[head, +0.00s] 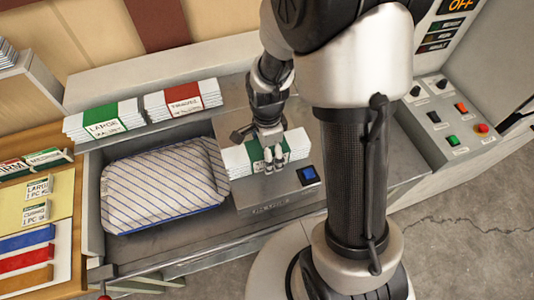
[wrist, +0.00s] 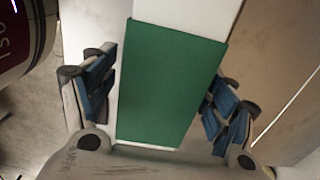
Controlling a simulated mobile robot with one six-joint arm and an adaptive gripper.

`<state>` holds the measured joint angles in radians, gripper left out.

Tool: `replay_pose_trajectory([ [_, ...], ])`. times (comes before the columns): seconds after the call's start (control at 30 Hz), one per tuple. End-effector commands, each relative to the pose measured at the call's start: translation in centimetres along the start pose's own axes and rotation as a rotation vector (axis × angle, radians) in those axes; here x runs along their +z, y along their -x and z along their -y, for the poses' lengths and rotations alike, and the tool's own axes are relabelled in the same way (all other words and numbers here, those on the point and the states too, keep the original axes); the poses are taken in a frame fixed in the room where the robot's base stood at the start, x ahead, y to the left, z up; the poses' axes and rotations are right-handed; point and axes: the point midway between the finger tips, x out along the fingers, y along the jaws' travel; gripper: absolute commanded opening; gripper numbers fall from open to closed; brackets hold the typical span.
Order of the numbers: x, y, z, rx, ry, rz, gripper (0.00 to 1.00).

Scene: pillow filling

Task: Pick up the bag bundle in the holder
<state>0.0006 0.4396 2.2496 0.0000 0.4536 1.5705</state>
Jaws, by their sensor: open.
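A white bag bundle with a green band (head: 236,161) lies on a grey metal unit (head: 262,200) beside the pillow, in the head view. My gripper (head: 274,157) is right above its middle, pointing down. In the wrist view the green band (wrist: 170,85) fills the space between my blue-padded fingers, one on each side. I cannot tell how far down the fingers reach beside the bundle. My arm hides part of the bundle, and a separate holder around it cannot be made out.
A striped pillow (head: 165,187) lies in the bay to the left. Behind stand a green-banded LARGE stack (head: 103,121) and a red-banded stack (head: 183,100). A blue button (head: 308,176) is just right of the bundle. A control panel (head: 455,115) stands at the right.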

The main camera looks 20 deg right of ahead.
Motion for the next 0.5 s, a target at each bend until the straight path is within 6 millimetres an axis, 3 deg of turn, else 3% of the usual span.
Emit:
replay_pose_trajectory([
  [0.23,0.02,-0.15,0.02,-0.001,0.000,0.000,0.78],
  [0.5,0.02,-0.13,0.03,-0.001,0.000,0.000,0.61],
])
